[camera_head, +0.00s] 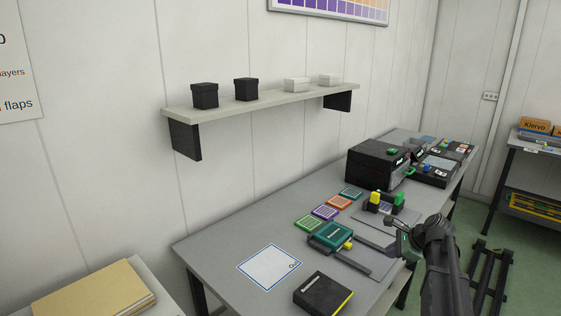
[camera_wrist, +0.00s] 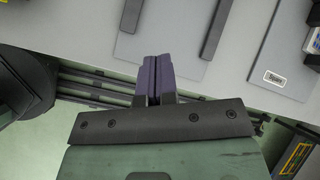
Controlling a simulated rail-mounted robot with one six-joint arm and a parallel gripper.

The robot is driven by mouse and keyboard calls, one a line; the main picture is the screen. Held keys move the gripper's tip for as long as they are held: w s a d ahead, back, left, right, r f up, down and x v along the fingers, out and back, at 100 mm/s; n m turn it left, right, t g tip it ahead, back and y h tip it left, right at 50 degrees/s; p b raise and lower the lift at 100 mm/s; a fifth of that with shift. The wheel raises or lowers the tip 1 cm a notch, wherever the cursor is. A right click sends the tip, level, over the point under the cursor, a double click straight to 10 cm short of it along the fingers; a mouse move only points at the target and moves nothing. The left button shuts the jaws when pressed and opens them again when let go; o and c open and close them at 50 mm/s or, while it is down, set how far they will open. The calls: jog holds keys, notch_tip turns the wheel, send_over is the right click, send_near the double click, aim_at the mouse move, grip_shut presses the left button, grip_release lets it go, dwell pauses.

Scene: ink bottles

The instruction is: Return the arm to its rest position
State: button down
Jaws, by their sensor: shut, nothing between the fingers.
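My gripper (camera_wrist: 154,78) shows in the wrist view with its two dark purple fingers pressed together and nothing between them. It points toward the near edge of the grey worktable (camera_wrist: 80,40), with the green floor below. In the head view my gripper (camera_head: 391,236) is small and partly merged with the dark arm, at the table's near edge to the right of the teal device. The arm comes up from the lower right.
The worktable (camera_head: 215,255) bears a teal device (camera_head: 330,236), a black box with a yellow edge (camera_head: 322,294), several coloured cards, and a black machine (camera_head: 375,165). A wall shelf (camera_head: 250,103) holds black and white boxes. Dark rails (camera_head: 488,275) lie on the floor at right.

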jog(key=s+a+n, duration=0.1)
jog(key=s+a+n+g, duration=0.1)
jog(key=s+n, duration=0.1)
jog(key=s+a+n+p, duration=0.1)
jog(key=s+n, duration=0.1)
jog(key=shift+s+a+f+g+h, duration=0.15)
jog(key=shift+f+g+h, duration=0.15)
jog(key=shift+h, duration=0.1)
jog(key=s+a+r+n+g+h+p, duration=0.2)
jog(key=s+a+n+p, duration=0.1)
jog(key=s+a+n, duration=0.5)
jog(key=s+a+r+n+g+h+p, duration=0.1)
jog(key=s+a+r+n+h+p, duration=0.1)
jog(key=s+a+n, duration=0.5)
jog(key=a+n+p, duration=0.1)
jog(key=a, duration=0.4)
jog(key=shift+s+a+g, duration=0.15)
jog(key=shift+s+g, duration=0.25)
